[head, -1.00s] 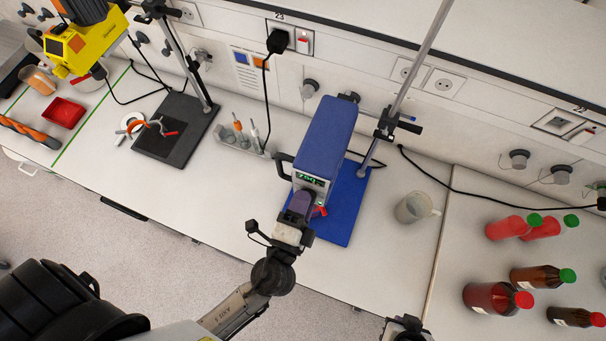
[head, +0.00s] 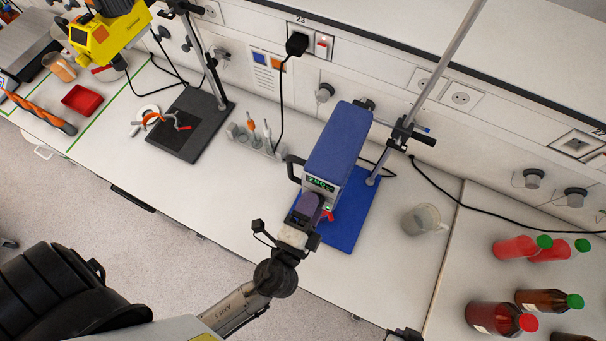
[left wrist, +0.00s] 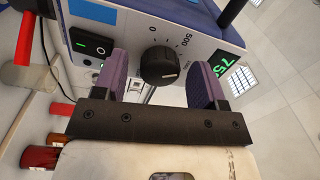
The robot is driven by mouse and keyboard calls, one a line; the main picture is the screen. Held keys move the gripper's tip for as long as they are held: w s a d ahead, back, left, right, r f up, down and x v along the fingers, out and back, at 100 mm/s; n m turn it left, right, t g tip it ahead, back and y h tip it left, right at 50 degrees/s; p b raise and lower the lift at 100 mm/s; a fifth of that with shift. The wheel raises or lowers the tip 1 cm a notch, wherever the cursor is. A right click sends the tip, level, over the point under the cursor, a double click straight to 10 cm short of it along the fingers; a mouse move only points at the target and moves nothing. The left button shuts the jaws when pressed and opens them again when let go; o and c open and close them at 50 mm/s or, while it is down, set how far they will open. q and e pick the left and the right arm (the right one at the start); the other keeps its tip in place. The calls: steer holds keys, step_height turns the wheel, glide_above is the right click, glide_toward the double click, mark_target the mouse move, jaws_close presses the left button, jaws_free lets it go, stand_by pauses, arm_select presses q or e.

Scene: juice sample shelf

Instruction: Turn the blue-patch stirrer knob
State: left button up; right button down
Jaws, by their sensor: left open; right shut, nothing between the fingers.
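The overhead stirrer (head: 338,140) has a blue body, clamped on a stand above a blue base plate (head: 352,228). In the left wrist view its front panel shows a light-blue patch (left wrist: 93,10), a black switch, a green display (left wrist: 234,66) and a round black knob (left wrist: 158,65) beside a printed scale. My left gripper (head: 312,203) is at the front panel, below the display. In the left wrist view its open purple fingers (left wrist: 160,80) stand on either side of the knob, with visible gaps. Only a dark bit of my right gripper (head: 405,335) shows at the bottom edge; its fingers are unclear.
A yellow stirrer (head: 108,37) on a black-based stand is at the left. A holder with pipette-like tools (head: 255,138) stands left of the blue stirrer. A clear beaker (head: 422,219) and several bottles (head: 495,318) are at the right. Bare bench lies in front.

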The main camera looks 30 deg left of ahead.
arm_select(q)
steer(key=s+d+b, duration=0.1)
steer(key=s+b, duration=0.6)
steer(key=s, duration=0.6)
steer(key=shift+s+d+f+b, duration=0.25)
steer(key=shift+s+d+b, duration=0.1)
steer(key=shift+b, duration=0.05)
